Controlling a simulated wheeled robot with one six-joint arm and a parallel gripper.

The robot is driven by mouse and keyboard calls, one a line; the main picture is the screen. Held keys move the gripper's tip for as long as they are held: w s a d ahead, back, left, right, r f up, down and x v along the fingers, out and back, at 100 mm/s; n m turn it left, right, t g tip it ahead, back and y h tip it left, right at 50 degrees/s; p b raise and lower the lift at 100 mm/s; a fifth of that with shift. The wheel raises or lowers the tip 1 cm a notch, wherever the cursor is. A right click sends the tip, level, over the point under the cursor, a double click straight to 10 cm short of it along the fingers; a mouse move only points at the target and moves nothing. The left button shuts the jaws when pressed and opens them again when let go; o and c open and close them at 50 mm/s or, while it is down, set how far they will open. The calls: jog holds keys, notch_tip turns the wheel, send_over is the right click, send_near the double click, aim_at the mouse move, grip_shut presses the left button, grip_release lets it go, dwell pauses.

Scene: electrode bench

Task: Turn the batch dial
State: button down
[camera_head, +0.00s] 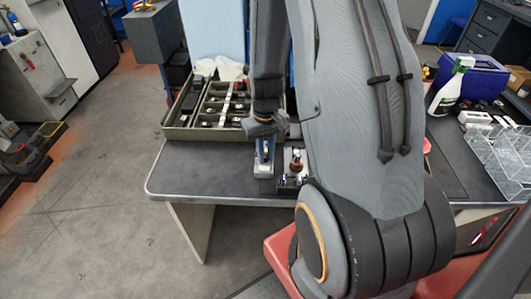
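A small dark unit with a brownish round knob (297,166), which looks like the batch dial, sits on the dark bench top (205,170) near its front edge. Its pointer and markings are too small to read. My gripper (266,130) hangs from the arm just left of and above the knob. Its fingers cannot be made out, so I cannot tell whether it is open or touching anything. My large arm links cover the middle of the bench.
A tray (180,133) with compartments of small parts stands at the bench's back left. At right are a white-green spray bottle (449,88), a blue box (486,78) and clear acrylic racks (497,160). The front left of the bench top is clear.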

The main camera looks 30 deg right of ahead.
jog(key=shift+m, duration=0.3)
jog(key=m, duration=0.3)
jog(key=shift+m, duration=0.4)
jog(key=m, duration=0.3)
jog(key=shift+w+a+m+p, duration=0.1)
jog(key=shift+m+p, duration=0.2)
jog(key=shift+p, duration=0.1)
jog(key=m, duration=0.4)
jog(key=shift+m, duration=1.8)
jog(key=c, duration=1.7)
grip_release()
jog(key=shift+o, duration=0.2)
